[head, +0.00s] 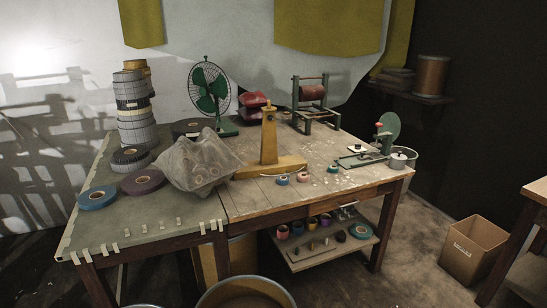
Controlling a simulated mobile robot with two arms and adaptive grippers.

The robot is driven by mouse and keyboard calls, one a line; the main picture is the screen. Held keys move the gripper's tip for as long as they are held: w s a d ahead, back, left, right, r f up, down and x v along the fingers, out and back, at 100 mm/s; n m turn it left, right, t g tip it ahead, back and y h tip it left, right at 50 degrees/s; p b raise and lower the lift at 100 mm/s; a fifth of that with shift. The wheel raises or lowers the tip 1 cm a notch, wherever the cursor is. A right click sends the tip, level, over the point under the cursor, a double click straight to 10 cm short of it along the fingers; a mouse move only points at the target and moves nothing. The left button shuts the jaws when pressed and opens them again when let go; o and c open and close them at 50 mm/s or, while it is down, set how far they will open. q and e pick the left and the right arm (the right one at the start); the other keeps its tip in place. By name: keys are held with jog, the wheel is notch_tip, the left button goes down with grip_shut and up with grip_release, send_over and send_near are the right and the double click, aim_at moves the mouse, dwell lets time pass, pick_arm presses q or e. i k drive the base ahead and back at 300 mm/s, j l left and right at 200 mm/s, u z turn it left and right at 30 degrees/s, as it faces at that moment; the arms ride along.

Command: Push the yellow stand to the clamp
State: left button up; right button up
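The yellow stand (268,140) is upright near the middle of the worktable (250,203), a tall post on a long flat base. A grey, crumpled, translucent bag-like thing (197,162) sits just left of it and overlaps the left end of its base in the picture. I cannot tell for sure which thing is the clamp. A small green device (387,130) with a round disc and a low flat frame stands at the table's right end, apart from the stand. Neither of my grippers is in view.
Several tape rolls (144,181) lie at the left, beside a tall roll stack (134,110). A green fan (209,90) and a winding frame (313,102) stand behind. Small rolls (303,177) lie in front of the stand. A metal pot (401,159) stands at the right corner.

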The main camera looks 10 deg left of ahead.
aim_at(268, 164)
jog(key=i+l+u, duration=0.25)
jog(key=i+l, duration=0.6)
jog(key=l, duration=0.1)
